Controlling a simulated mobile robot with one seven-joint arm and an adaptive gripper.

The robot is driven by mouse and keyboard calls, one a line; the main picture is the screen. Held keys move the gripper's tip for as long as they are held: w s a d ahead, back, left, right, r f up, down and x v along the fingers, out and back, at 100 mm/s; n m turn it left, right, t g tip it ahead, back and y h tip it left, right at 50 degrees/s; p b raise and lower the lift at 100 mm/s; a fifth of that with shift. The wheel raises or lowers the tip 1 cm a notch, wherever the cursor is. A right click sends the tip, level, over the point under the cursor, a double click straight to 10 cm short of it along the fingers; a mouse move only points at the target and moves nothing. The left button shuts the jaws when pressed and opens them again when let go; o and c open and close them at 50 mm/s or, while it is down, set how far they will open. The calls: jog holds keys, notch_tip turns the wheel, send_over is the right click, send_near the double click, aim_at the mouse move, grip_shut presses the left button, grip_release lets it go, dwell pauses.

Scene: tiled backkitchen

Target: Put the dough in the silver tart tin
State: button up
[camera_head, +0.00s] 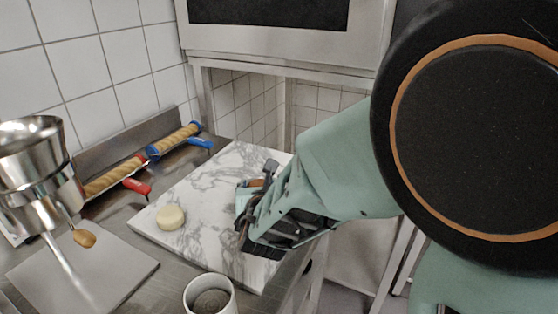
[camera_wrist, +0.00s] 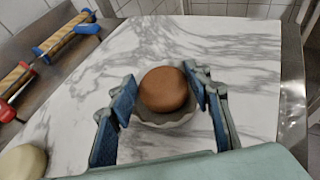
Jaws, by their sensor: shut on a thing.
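A smooth brown round piece, which looks like the dough (camera_wrist: 163,88), sits between my gripper's (camera_wrist: 164,92) blue-padded fingers in the wrist view. My gripper is shut on it. The fluted pale-grey rim of the tart tin (camera_wrist: 160,124) shows just beneath the dough. I cannot tell whether the dough rests in the tin or is held slightly above it.
A pale round piece (camera_head: 170,217) lies on the marble board (camera_head: 205,185), left of my gripper. Rolling pins (camera_head: 115,177) with red and blue handles lie behind it. A metal grinder (camera_head: 40,165) stands at left, a white cup (camera_head: 210,296) in front. The far board is clear.

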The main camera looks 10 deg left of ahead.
jog(key=shift+r, duration=0.1)
jog(key=shift+f+b, duration=0.25)
jog(key=shift+b, duration=0.05)
jog(key=o, duration=1.2)
jog(key=shift+o, duration=0.2)
jog(key=shift+r, duration=0.15)
